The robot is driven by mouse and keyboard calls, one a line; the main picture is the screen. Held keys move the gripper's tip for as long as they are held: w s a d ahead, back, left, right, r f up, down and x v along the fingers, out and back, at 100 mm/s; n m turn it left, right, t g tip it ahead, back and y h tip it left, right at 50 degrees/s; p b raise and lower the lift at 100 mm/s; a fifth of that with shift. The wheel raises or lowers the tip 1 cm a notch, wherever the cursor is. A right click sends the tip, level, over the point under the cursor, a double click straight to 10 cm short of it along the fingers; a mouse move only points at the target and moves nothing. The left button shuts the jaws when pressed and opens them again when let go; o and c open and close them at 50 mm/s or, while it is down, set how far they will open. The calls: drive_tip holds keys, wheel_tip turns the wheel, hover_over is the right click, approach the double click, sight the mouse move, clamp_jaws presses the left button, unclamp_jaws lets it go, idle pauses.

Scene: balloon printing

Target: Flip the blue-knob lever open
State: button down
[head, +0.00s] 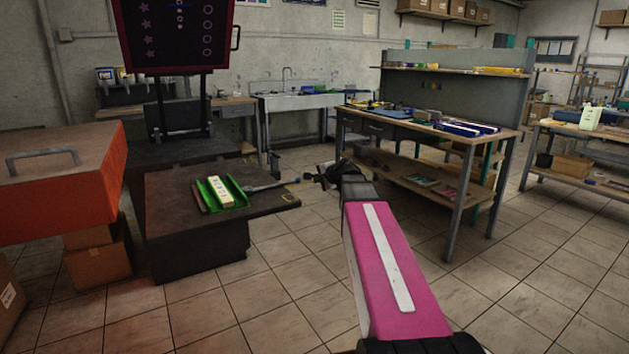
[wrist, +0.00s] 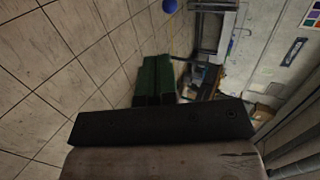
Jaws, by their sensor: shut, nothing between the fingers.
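In the head view my gripper (head: 318,176) is at the end of my pink arm, beyond the right edge of a dark low platform (head: 265,208). It is shut and empty. A thin grey bar (head: 262,187) lies over the platform and points toward my gripper. Whether the bar belongs to the lever is too small to tell. In the wrist view a round blue knob (wrist: 170,6) shows at the top edge.
A green tray (head: 240,188) with a pale block (head: 220,192) sits on the platform. An orange-red box (head: 75,205) with a handle stands at left, with cardboard boxes (head: 98,262) below. A workbench (head: 480,135) stands behind at right. The tiled floor in front is clear.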

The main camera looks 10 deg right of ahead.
drive_tip(key=x, duration=1.2)
drive_tip(key=shift+w+r, duration=0.25)
drive_tip(key=shift+r, duration=0.1)
drive_tip(key=shift+a, duration=0.1)
drive_tip(key=shift+w+a+n+g+y, duration=1)
drive_tip(key=shift+w+a+n, duration=0.3)
drive_tip(key=shift+w, duration=1)
drive_tip(key=shift+w+a+n+g+y, duration=0.95)
drive_tip(key=shift+w+a+n, duration=0.4)
drive_tip(key=shift+w, duration=1)
drive_tip(key=shift+w+a+n+g+y, duration=0.85)
drive_tip(key=shift+w+a+n+y, duration=0.4)
drive_tip(key=shift+w, duration=1.05)
drive_tip(key=shift+a, duration=0.15)
